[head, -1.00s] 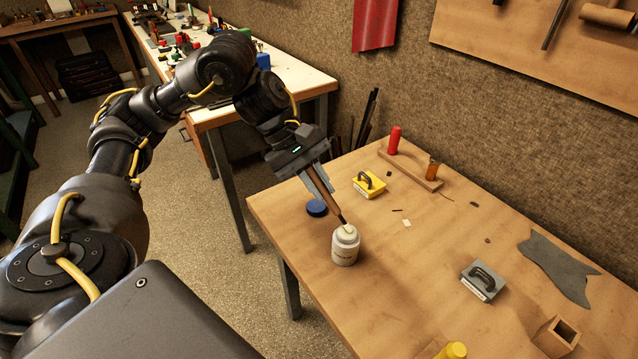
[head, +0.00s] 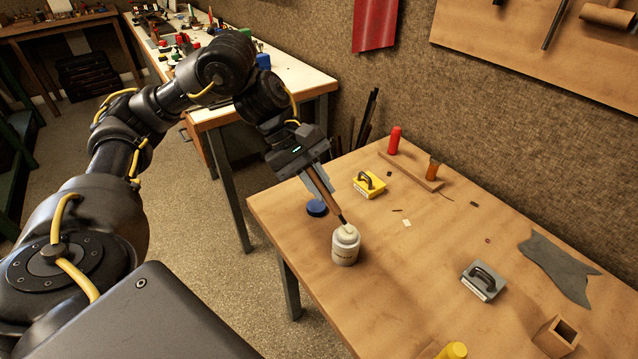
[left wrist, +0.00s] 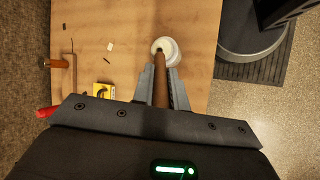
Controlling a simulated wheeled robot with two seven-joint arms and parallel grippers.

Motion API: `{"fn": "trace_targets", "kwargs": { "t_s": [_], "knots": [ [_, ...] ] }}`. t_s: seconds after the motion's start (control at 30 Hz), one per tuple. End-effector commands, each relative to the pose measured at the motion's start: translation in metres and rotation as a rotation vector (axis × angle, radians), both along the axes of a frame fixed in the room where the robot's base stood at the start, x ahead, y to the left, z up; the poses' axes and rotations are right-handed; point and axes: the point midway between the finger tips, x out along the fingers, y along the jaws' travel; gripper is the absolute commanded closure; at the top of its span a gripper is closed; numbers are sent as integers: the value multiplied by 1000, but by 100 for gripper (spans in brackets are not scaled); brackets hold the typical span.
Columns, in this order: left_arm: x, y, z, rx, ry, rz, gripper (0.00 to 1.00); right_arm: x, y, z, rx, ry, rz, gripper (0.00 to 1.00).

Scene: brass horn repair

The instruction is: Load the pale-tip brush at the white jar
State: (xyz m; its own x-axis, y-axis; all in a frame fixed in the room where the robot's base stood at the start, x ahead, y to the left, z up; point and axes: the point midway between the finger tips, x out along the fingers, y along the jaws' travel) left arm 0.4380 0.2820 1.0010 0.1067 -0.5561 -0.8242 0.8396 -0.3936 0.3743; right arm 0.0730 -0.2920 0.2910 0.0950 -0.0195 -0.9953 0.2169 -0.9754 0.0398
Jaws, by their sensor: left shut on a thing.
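The white jar (head: 345,248) stands upright near the left edge of the wooden bench, its mouth open. My left gripper (head: 325,191) is shut on a brush (head: 331,203) with a brown handle and holds it tilted above the jar. The brush's lower end is at the jar's mouth; whether the tip is inside or just over it I cannot tell. In the left wrist view the brush (left wrist: 161,80) runs between the fingers toward the white jar (left wrist: 171,49), and its tip is hidden there. My right gripper is not in view.
A blue lid (head: 316,208) lies just behind the jar. A yellow block with a handle (head: 369,184), a wooden rack (head: 410,170) with a red tool, and a grey block (head: 482,281) stand on the bench (head: 420,265). The bench middle is mostly clear.

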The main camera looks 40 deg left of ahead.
Motion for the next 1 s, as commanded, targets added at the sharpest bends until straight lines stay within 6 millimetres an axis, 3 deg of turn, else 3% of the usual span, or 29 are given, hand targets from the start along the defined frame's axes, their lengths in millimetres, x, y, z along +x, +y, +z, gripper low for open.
{"fn": "trace_targets", "kwargs": {
  "t_s": [0.33, 1.0],
  "knots": [
    [-1, 0, 4, 3, 4, -1, 100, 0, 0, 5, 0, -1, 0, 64],
    [0, 0, 62, 1, 0, 0, 100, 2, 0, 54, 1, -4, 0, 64]
  ]
}}
